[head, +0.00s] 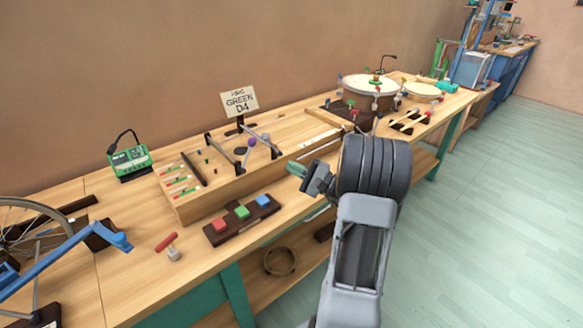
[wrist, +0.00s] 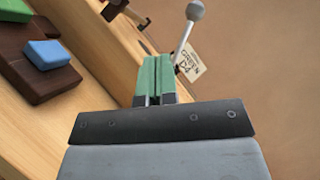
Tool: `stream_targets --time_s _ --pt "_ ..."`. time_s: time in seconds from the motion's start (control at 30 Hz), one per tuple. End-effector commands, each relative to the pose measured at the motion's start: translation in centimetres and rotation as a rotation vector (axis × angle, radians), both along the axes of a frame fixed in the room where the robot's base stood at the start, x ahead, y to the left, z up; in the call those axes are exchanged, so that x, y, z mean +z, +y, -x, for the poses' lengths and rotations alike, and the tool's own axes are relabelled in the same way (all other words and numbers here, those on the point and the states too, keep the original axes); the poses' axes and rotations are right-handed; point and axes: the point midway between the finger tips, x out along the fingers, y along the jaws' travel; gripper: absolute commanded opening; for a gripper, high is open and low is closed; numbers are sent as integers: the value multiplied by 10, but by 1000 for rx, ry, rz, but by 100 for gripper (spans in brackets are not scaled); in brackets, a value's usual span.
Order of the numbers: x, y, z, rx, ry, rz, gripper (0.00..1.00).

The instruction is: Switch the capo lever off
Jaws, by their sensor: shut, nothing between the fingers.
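The stringed wooden box (head: 222,190) on the bench carries dark bars and ball-ended levers. A purple-knobbed lever (head: 251,142) and a grey-knobbed lever (head: 265,137) stand on it; no label shows which is the capo lever. In the wrist view a pale-knobbed lever (wrist: 196,12) rises just beyond and right of my fingertips. My gripper (head: 295,169) is over the bench's front side, near the right part of the box. Its green fingers (wrist: 158,75) are together and empty in the wrist view. Contact with the lever cannot be made out.
A dark block with red, green and blue buttons (head: 242,220) lies in front of the box. A red-handled peg (head: 167,245) and a green meter (head: 129,160) stand left. A "GREEN D4" sign (head: 239,101) stands behind. Drums (head: 370,84) are farther right. Open floor lies right.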

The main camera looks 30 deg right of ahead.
Motion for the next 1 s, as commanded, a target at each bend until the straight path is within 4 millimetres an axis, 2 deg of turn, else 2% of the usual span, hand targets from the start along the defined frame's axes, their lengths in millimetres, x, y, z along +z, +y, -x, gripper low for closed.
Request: stream_targets --time_s 0.37,0.63,1.0 --pt "20 42 -55 3 -1 0 0" --pt "36 68 -58 2 -1 1 0" --pt "39 75 -58 -1 0 0 0"
